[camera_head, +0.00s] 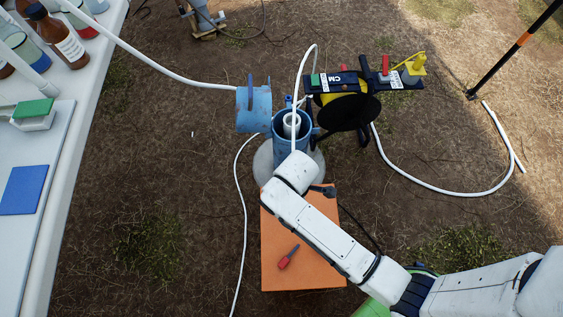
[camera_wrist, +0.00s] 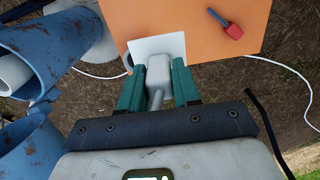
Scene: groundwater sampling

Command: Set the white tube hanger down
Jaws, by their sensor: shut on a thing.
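In the wrist view, my gripper (camera_wrist: 157,72) has its two green fingers shut on the grey block of a small fixture with a white plate (camera_wrist: 160,47), which I take for the white tube hanger. The plate shows over the orange surface (camera_wrist: 215,28); I cannot tell whether it touches it. A curved pale edge shows beside the plate, partly hidden. In the head view, my wrist hides the gripper and hanger, above the far end of the orange surface (camera_head: 300,270).
A red-handled tool (camera_head: 288,257) lies on the orange surface. Behind stands an open blue well casing (camera_head: 282,135) with its blue cap (camera_head: 254,108) swung left. A cable reel (camera_head: 345,108) sits right of it. White tubing (camera_head: 245,215) trails on the ground. A white table (camera_head: 75,150) stands left.

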